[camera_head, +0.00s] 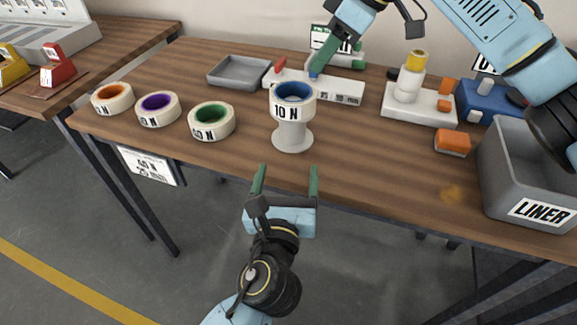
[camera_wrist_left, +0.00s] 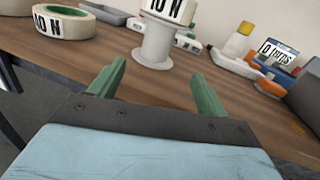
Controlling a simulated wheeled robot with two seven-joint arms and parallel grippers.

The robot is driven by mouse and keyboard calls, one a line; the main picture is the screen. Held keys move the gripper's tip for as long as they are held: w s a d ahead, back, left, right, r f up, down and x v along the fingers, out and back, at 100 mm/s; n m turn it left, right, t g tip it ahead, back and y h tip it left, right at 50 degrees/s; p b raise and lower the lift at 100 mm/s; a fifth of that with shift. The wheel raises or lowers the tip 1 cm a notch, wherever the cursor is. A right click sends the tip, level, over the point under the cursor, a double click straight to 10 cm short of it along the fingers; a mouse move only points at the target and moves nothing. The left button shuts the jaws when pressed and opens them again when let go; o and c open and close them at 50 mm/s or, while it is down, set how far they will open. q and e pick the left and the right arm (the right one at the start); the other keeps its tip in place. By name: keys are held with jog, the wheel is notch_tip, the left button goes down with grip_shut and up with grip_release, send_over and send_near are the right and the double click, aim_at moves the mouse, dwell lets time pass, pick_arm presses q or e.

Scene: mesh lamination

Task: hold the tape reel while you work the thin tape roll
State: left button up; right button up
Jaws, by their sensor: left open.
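A white tape roll with a blue core (camera_head: 292,99), marked "10 N", sits on a pale grey spool-shaped stand (camera_head: 292,137) near the middle of the table. Its lower part and the stand also show in the left wrist view (camera_wrist_left: 157,42). My left gripper (camera_head: 287,168) is open and empty, in front of the table edge and short of the stand; its green fingers point toward it. My right gripper (camera_head: 319,66) reaches in from above, behind the blue-cored roll and over a white bar (camera_head: 345,91) with mm marks. Its finger gap is hidden.
Tape rolls with orange (camera_head: 112,98), purple (camera_head: 158,109) and green (camera_head: 211,121) cores lie left of the stand. A grey tray (camera_head: 239,60) is behind. A bottle (camera_head: 411,78), an orange block (camera_head: 452,143) and a grey "LINER" bin (camera_head: 495,190) are right.

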aim_at(292, 130)
pick_arm(q)
jog(key=shift+y, duration=0.5)
jog(key=w, duration=0.4)
jog(key=w+r, duration=0.1)
jog(key=w, duration=0.4)
jog(key=w+d, duration=0.1)
jog(key=w, duration=0.4)
jog(key=shift+w+r, duration=0.2)
jog(key=shift+c, duration=0.5)
jog(key=c, duration=1.4)
jog(key=shift+o, duration=0.2)
